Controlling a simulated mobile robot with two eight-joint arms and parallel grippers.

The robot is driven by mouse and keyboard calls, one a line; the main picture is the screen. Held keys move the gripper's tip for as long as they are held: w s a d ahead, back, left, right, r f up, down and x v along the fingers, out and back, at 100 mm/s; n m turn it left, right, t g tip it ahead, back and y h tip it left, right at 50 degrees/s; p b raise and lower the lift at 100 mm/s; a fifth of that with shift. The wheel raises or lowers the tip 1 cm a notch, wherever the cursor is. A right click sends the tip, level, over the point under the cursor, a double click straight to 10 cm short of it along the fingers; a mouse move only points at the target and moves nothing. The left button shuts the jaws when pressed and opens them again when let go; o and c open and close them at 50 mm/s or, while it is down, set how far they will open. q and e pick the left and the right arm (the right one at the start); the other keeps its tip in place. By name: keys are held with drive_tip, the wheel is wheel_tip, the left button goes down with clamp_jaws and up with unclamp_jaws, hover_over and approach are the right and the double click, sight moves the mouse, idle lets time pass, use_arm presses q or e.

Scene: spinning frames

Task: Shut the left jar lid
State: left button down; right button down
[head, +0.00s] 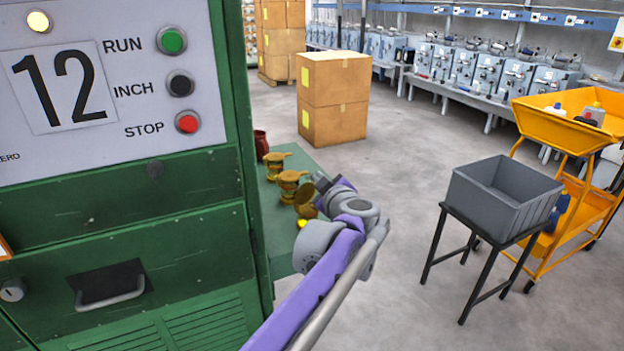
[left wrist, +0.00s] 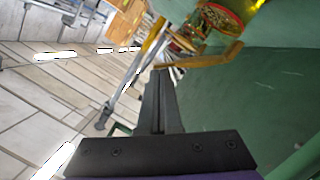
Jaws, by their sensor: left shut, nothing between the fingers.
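Several small brass-coloured jars stand in a row on a green bench top (head: 285,262). The far jar (head: 275,165) and middle jar (head: 290,185) have flat lids on or over their tops. At the near jar (head: 305,211), a round lid looks tilted up, partly hidden by my arm. My left gripper (head: 322,181) is just right of the jars. In the left wrist view, its fingers (left wrist: 160,80) are shut and empty. My right gripper is not in view.
A green machine (head: 130,190) with a control panel stands left of the bench. A dark red pot (head: 261,144) is behind the jars. Cardboard boxes (head: 334,100), a grey bin on a stand (head: 500,195) and a yellow cart (head: 565,110) stand beyond open floor.

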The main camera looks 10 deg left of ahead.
use_arm(q)
drive_tip(key=f+m, duration=0.1)
drive_tip(key=w+d+f+m+g+y+b, duration=0.1)
drive_tip(key=f+m, duration=0.1)
drive_tip(key=d+f+m, duration=0.1)
drive_tip(key=m, duration=0.1)
drive_tip(key=shift+w+d+f+g+y, duration=0.25)
drive_tip(key=shift+w+f+g+y, duration=0.05)
drive_tip(key=shift+w+f, duration=0.05)
drive_tip(key=shift+f, duration=0.15)
drive_tip(key=shift+s, duration=0.15)
idle(0.7)
